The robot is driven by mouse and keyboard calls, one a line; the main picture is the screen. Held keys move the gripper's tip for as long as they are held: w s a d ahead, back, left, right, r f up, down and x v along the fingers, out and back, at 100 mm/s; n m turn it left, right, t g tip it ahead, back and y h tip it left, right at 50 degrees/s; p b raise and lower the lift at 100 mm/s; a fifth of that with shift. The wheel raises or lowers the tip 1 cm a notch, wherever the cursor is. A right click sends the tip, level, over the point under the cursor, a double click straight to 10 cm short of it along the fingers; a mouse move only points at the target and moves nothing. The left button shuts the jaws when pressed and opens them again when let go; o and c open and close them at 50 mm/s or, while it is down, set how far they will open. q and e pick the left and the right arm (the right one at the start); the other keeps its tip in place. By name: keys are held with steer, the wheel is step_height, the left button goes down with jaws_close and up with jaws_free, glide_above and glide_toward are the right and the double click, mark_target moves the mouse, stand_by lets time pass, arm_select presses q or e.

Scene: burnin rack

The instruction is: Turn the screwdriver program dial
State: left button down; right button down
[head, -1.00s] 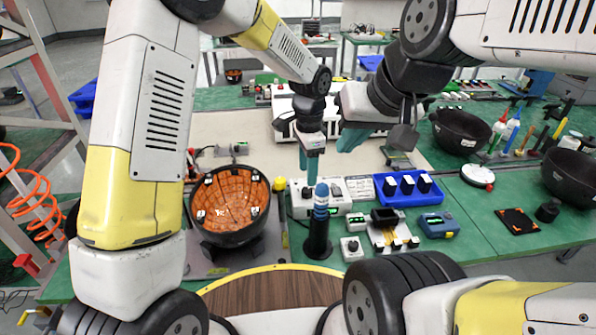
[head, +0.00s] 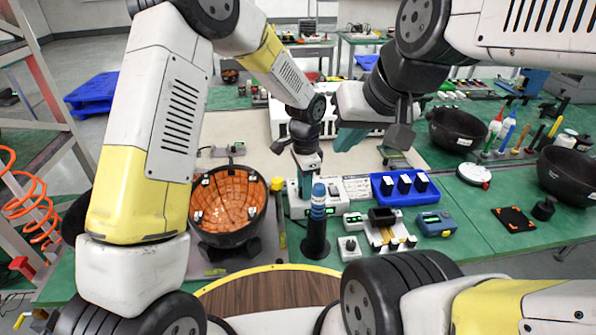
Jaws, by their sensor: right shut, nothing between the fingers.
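A white controller box (head: 333,201) sits on the green bench behind the upright blue-and-black screwdriver (head: 317,222) in its black holder. Dark details and a small green display are on its front; I cannot make out the program dial for certain. My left gripper (head: 305,194) points down at the left part of this box, its teal fingers low over or touching it. The screwdriver top partly hides the fingertips, so I cannot tell the gap or contact. My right gripper (head: 346,140) is shut and empty, higher up and behind, over the beige mat.
A black bowl with an orange lining (head: 230,206) stands left of the box. A blue tray (head: 399,189) with black-and-white parts lies right. A small knobbed white box (head: 349,248) and a blue-grey meter (head: 436,224) sit in front. Dark bowls (head: 458,131) stand farther right.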

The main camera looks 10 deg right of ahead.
arm_select(q)
steer(key=shift+n, duration=0.4)
steer(key=n, duration=0.2)
steer(key=shift+n, duration=2.5)
steer(key=c, duration=1.1)
jaws_free()
steer(key=shift+o, duration=0.2)
step_height(320, 180, up, 8)
steer(key=shift+f, duration=0.25)
steer(key=shift+r, duration=0.2)
